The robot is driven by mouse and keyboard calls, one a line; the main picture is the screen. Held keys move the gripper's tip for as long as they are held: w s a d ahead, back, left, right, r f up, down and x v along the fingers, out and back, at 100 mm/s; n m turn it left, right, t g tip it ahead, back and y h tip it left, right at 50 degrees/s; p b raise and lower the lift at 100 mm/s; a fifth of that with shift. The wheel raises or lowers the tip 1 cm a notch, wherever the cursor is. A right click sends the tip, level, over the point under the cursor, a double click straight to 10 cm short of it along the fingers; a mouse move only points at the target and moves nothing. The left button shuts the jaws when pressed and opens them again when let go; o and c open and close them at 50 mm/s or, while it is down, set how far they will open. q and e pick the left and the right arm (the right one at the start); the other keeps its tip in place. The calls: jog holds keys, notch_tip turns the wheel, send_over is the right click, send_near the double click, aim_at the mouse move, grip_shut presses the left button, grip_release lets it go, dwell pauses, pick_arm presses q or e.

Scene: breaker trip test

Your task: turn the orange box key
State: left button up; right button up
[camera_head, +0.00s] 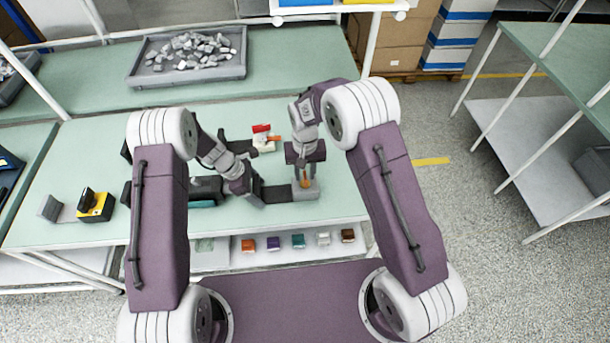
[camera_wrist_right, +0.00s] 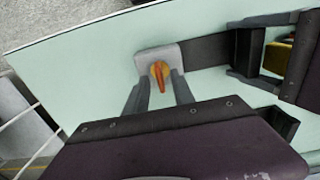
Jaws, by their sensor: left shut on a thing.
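The orange key (camera_wrist_right: 159,74) sits on the face of a light grey box (camera_wrist_right: 158,54) on the green table. It also shows small in the head view (camera_head: 305,180). My right gripper (camera_wrist_right: 161,92) is open, with one finger on each side of the key and gaps beside it; I cannot tell if the fingertips touch the box. A dark bar (camera_head: 277,193) runs from the box to my left gripper (camera_head: 257,191). My left gripper is shut on a dark upright block (camera_wrist_right: 247,50) at the bar's end, mostly hidden in the head view.
A red and white part (camera_head: 262,130) lies behind the grippers. A yellow and black device (camera_head: 96,207) stands at the left. A grey tray (camera_head: 189,56) of grey pieces sits at the back. Several coloured blocks (camera_head: 273,243) lie on the lower shelf. The table right of the box is clear.

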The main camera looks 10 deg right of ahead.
jog(key=shift+f, duration=0.95)
grip_shut()
